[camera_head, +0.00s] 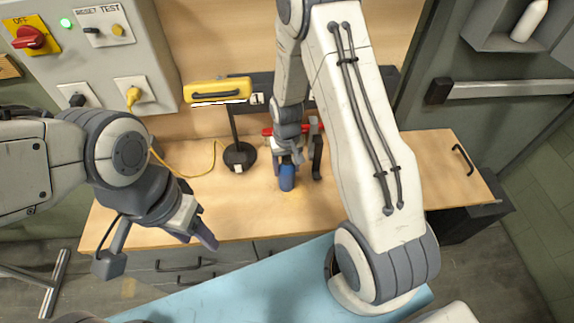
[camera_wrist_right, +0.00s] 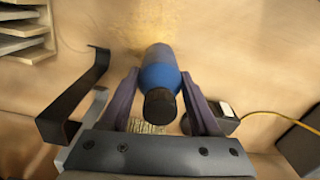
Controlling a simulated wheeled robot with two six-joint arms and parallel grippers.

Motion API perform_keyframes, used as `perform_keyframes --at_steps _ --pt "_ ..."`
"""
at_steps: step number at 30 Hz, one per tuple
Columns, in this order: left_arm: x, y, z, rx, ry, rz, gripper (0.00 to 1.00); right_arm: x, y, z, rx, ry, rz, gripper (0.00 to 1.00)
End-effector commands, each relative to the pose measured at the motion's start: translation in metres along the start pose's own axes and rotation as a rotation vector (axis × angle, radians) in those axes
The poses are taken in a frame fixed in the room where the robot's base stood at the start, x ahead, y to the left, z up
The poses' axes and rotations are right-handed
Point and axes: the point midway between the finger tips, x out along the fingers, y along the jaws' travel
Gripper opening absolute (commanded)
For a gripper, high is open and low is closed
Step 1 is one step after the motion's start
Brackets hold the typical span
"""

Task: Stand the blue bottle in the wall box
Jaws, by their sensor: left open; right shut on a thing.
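The blue bottle (camera_head: 287,180) stands on the wooden workbench near its middle. In the right wrist view the bottle (camera_wrist_right: 159,76) has a blue body and a dark cap and sits between the two fingers. My right gripper (camera_head: 288,160) is shut on it from above, at its upper part. My left gripper (camera_head: 202,232) is open and empty, over the bench's front edge to the left of the bottle. A grey open wall box (camera_head: 488,42) is at the top right, with a white bottle (camera_head: 530,20) in it.
A yellow lamp (camera_head: 217,91) on a dark stand is left of the bottle. A black bracket (camera_head: 317,158) and red-handled tool (camera_head: 268,131) are close by the right gripper. A grey control panel (camera_head: 150,50) hangs at the upper left.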

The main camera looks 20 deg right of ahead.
Motion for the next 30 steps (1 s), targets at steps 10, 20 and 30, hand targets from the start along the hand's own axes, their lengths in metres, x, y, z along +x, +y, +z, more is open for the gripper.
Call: perform_keyframes --at_steps 10,20,30 --pt "0.002 0.0 0.0 -0.001 0.0 0.0 0.5 0.003 0.0 0.0 0.0 0.0 0.0 0.93" --pt "-0.002 0.0 0.0 0.0 0.0 0.0 0.5 -0.002 0.0 0.0 0.0 0.001 0.0 0.93" --pt "0.017 -0.001 0.001 -0.003 0.0 0.0 0.5 -0.051 0.0 -0.002 0.0 0.008 -0.001 0.93"
